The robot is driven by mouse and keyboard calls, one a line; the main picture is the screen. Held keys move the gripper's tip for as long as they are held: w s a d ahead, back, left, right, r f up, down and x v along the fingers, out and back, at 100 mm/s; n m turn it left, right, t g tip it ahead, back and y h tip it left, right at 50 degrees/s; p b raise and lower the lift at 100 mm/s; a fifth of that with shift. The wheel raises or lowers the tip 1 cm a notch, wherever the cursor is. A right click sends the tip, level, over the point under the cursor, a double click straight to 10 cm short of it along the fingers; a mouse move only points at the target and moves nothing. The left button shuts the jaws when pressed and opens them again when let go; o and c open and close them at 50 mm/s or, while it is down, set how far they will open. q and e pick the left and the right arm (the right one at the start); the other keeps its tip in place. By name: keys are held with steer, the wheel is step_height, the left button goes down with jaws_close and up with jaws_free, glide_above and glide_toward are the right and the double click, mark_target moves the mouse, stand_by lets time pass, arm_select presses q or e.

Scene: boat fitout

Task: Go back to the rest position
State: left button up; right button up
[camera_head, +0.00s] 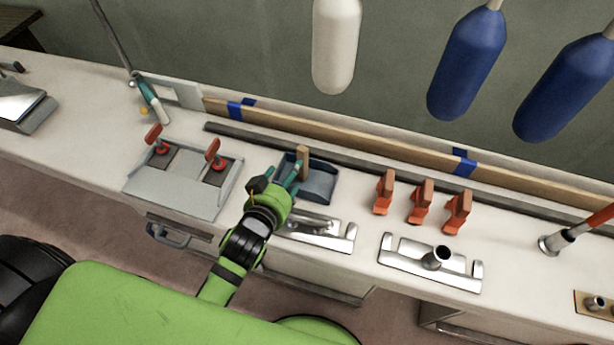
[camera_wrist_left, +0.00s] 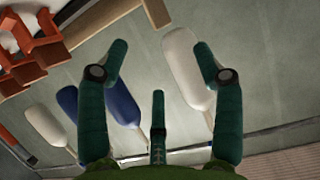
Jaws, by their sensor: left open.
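My left gripper (camera_head: 277,182) is over the bench, in front of a small dark blue tray (camera_head: 318,187). In the left wrist view its green fingers (camera_wrist_left: 160,75) are spread apart with nothing between them. A wooden block (camera_head: 302,160) stands upright at the tray, close to the fingertips in the head view; I cannot tell whether they touch. The gripper partly hides a metal bracket plate (camera_head: 335,238) in front of the tray. My right gripper does not show.
A grey tray with red-handled clamps (camera_head: 170,190) lies to the left. Several orange clamps (camera_head: 421,202) stand to the right, behind another metal plate with a tube (camera_head: 435,276). White (camera_head: 335,45) and blue (camera_head: 466,65) fenders hang above. The front of the bench has handles.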

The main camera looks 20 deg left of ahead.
arm_select(q)
steer(key=shift+s+r, duration=0.25)
steer(key=shift+s, duration=0.35)
